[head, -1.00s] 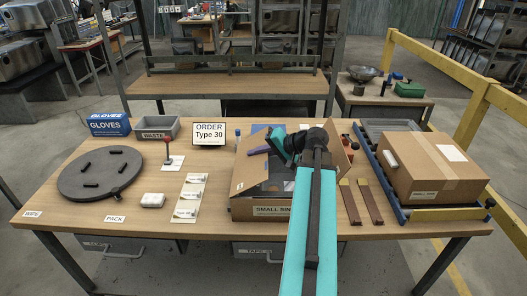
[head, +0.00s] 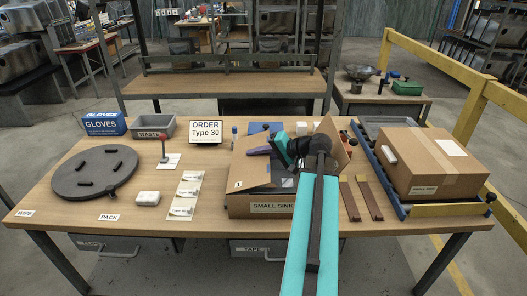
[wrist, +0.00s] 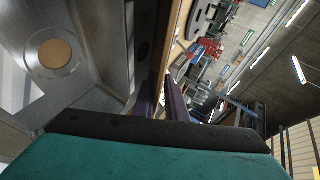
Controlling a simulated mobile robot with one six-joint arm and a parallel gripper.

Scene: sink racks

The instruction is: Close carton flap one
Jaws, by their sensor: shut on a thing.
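The open carton (head: 240,208) labelled SMALL SINK stands on the table in front of me. Its left flap (head: 247,174) is raised and tilted at the left side. Its right flap (head: 334,142) stands up at the right side. My gripper (head: 252,151) reaches over the carton from the right, its purple fingers at the left flap's upper edge. In the wrist view the fingers (wrist: 160,100) are shut on a thin tan flap edge (wrist: 176,45). A metal sink (wrist: 95,85) with a round tan disc shows inside the carton. My arm hides part of the carton.
A closed carton (head: 430,165) lies on the blue-framed rack at the right. Two brown strips (head: 360,200) lie between the cartons. An order sign (head: 205,131), a grey waste bin (head: 153,127) and a dark round turntable (head: 95,173) are to the left.

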